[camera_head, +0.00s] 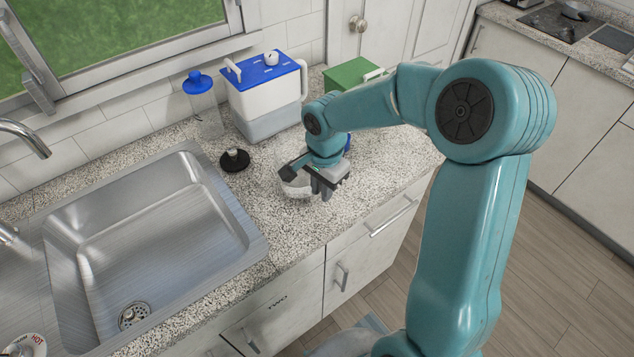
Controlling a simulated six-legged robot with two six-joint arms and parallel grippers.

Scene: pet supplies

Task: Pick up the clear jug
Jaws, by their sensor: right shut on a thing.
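A clear, pale jug (294,187) stands upright, or nearly so, on the granite counter (265,222) to the right of the sink. My right gripper (325,186) comes down over its right side and is shut on it. The gripper and wrist hide much of the jug, including its upper right part. I cannot tell whether its base touches the counter. My left gripper is not in view.
A clear bottle with a blue lid (205,110), a white container with a blue lid (266,98) and a green box (350,76) stand along the wall. A small black-based object (235,161) is left of the jug. The steel sink (150,235) is empty.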

